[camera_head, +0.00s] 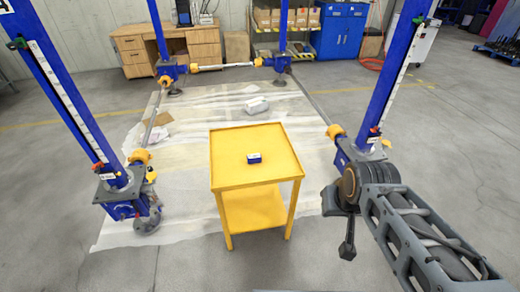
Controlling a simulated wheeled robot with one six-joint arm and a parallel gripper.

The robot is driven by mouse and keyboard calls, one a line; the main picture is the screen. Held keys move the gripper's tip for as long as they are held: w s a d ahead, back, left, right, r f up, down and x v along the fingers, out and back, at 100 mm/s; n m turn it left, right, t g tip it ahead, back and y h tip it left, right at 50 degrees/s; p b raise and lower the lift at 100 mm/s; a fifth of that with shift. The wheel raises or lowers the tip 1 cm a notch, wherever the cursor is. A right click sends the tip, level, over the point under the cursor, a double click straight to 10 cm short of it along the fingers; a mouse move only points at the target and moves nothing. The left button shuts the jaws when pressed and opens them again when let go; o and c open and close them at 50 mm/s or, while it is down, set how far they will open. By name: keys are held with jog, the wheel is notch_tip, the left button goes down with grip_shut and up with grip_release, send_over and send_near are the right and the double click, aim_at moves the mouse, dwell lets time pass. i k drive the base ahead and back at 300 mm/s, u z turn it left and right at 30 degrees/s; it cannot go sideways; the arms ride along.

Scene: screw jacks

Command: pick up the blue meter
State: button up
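The blue meter (254,158) is a small blue box with a whitish top. It lies on the top of the yellow table (228,178), near the middle. My arm comes in from the lower right, to the right of the table. My gripper (347,247) seems to be the dark part that hangs at the arm's end, apart from the table and the meter. It is too small and dark to tell whether its fingers are open or shut.
Blue screw-jack columns (66,92) stand around the table, joined by shafts with orange couplings. White sheeting (180,195) covers the floor below. A wooden desk (170,48) and a blue cabinet (341,32) stand at the back.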

aim_at(252, 158)
jog(key=u, duration=0.3)
jog(key=i, duration=0.75)
jog(key=u, duration=1)
jog(key=i, duration=0.45)
jog(key=u, duration=0.5)
